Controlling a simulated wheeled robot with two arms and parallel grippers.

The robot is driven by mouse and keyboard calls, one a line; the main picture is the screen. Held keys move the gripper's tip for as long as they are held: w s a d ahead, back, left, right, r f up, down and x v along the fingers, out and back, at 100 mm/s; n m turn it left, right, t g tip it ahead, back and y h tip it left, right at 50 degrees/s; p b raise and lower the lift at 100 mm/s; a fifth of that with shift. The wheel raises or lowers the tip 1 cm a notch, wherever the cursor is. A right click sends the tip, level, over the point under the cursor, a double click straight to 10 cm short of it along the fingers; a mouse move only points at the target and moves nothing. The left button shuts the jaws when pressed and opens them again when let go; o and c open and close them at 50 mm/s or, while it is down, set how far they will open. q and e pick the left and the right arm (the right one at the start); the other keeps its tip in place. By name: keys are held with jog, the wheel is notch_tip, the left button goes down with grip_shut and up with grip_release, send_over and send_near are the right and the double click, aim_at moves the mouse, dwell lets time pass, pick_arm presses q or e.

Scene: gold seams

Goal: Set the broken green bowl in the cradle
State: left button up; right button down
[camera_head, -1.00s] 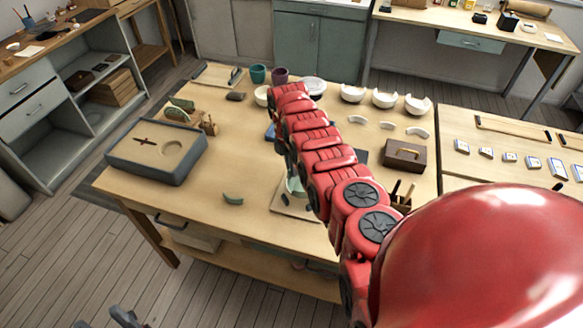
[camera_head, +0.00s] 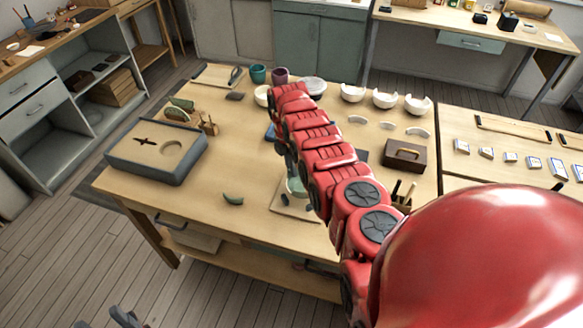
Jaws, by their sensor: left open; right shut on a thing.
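The broken green bowl (camera_head: 296,187) is pale green and shows only partly beside my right arm, above a small board (camera_head: 283,209). My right gripper (camera_head: 289,166) is mostly hidden by its own red arm. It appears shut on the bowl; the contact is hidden. A curved green shard (camera_head: 233,199) lies apart on the table. A grey tray (camera_head: 130,167) with a tan fill and a round hollow, possibly the cradle, stands at the left of the table. The hollow is empty. My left gripper (camera_head: 125,318) is open and empty at the bottom left, below the table's front edge.
A wooden rack with green pieces (camera_head: 183,112) stands behind the tray. Two cups (camera_head: 258,74), white broken bowls (camera_head: 384,98) and a dark brown box (camera_head: 404,155) stand farther back and right.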

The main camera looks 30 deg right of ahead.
jog(key=shift+f+b, duration=1.45)
dwell(1.4)
jog(key=shift+c, duration=1.7)
grip_release()
jog(key=shift+r, duration=0.15)
jog(key=shift+r+p, duration=2.55)
jog(key=shift+r, duration=0.35)
